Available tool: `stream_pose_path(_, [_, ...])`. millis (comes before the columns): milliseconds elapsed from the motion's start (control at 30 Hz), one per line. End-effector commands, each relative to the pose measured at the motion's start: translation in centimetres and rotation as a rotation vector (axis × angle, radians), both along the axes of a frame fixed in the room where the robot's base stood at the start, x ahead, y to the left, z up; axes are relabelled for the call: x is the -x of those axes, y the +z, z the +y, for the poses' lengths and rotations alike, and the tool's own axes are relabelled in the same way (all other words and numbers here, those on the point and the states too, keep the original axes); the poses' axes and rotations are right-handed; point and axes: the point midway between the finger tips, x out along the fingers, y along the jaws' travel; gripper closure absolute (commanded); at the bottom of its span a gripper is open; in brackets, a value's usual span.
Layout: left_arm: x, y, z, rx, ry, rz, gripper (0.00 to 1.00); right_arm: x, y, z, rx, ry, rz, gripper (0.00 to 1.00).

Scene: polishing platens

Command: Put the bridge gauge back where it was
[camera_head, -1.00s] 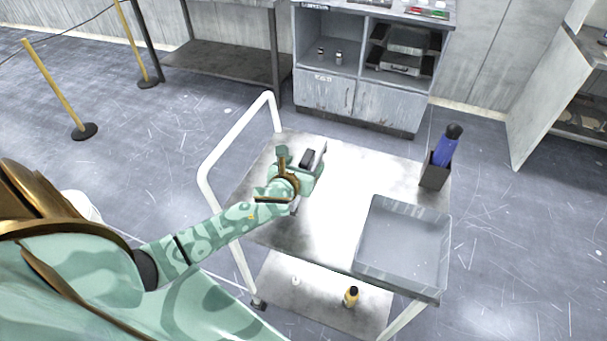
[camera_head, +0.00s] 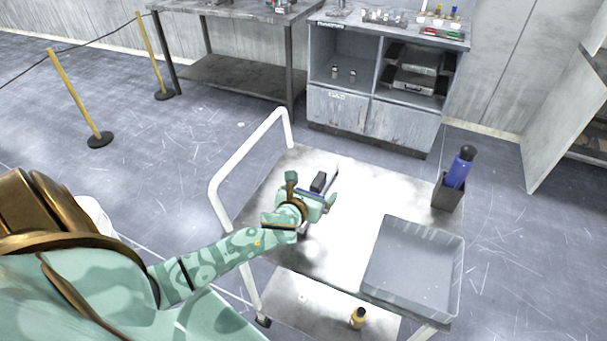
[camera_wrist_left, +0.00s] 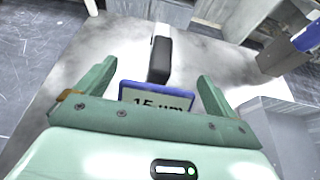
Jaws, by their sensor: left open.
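A dark block with a pale side (camera_wrist_left: 160,58) stands on the cart top, just beyond my left gripper in the left wrist view. A blue-framed plate reading "15 µm" (camera_wrist_left: 155,96) is nearer, between the bases of the fingers. They may both be parts of the bridge gauge; I cannot tell whether they are joined. In the head view the dark block (camera_head: 318,181) shows beside the hand, which hides much around it. My left gripper (camera_wrist_left: 155,84) is open, its fingers apart on either side of the plate; it also shows in the head view (camera_head: 313,192). My right gripper is out of view.
A grey tray (camera_head: 374,283) occupies the cart's front right. A dark holder (camera_head: 447,192) with a blue-handled item (camera_head: 460,168) stands at the right edge. The cart's white handle (camera_head: 214,196) rises on the left. A cabinet (camera_head: 340,108) and a workbench (camera_head: 225,72) stand behind.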

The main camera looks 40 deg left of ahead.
Motion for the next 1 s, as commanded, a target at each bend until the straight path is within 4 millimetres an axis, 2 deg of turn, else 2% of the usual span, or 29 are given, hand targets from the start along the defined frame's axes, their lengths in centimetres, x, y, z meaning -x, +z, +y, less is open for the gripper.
stream_pose_path(200, [4.8,2.4,-1.1,0.0,-0.001,0.001,0.06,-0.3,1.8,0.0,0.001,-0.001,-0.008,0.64])
stream_pose_path(400, [8.0,3.7,-1.9,0.0,0.0,0.0,0.06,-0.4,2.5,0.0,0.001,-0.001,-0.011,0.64])
stream_pose_path(567, [9.1,4.1,-2.1,-0.001,0.001,-0.001,0.06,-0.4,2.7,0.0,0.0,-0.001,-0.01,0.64])
stream_pose_path(867, [9.2,4.0,-2.2,0.002,0.003,0.0,0.06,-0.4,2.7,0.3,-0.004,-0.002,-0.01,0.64])
stream_pose_path(1000, [10.1,3.3,-2.3,0.143,0.088,0.001,0.06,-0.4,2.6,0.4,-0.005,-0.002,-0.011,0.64])
